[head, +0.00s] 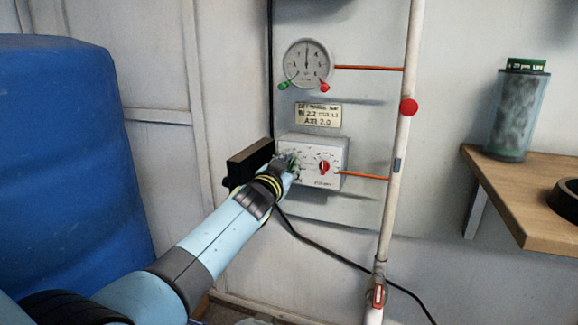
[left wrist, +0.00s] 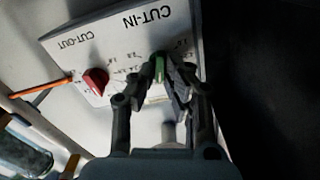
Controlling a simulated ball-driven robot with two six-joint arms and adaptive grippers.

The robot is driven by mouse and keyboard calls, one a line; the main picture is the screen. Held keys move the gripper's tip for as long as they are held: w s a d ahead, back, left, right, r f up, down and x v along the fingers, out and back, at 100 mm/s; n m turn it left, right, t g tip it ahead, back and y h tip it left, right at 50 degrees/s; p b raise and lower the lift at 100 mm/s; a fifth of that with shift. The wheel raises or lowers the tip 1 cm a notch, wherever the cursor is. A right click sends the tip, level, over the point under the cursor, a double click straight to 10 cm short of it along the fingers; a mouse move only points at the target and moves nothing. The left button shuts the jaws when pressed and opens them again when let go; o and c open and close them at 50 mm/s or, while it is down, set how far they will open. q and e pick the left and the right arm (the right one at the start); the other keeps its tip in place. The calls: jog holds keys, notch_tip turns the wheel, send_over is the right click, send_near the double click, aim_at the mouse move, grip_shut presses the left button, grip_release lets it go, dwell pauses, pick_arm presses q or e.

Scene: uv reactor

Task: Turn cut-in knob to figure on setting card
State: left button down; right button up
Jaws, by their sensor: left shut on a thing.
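The white control box (head: 333,180) is mounted on the wall in the head view; its face (left wrist: 112,38) shows in the left wrist view with CUT-IN and CUT-OUT lettering. The green cut-in knob (left wrist: 159,68) is between the fingers of my left gripper (left wrist: 160,85), which is shut on it. The red cut-out knob (head: 323,168) is beside it, apart from the gripper, and also shows in the left wrist view (left wrist: 96,81). The setting card (head: 318,115) hangs above the box and seems to read 2.2 and 2.0 in its larger figures. My right gripper is not in view.
A round gauge (head: 306,64) with green and red markers is above the card. A wooden shelf (head: 510,190) holds a clear canister (head: 515,115). A blue tank (head: 70,150) stands left.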

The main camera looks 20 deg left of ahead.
pick_arm(q)
jog(key=m, duration=0.2)
jog(key=shift+d+f+m, duration=0.1)
jog(key=shift+m, duration=0.8)
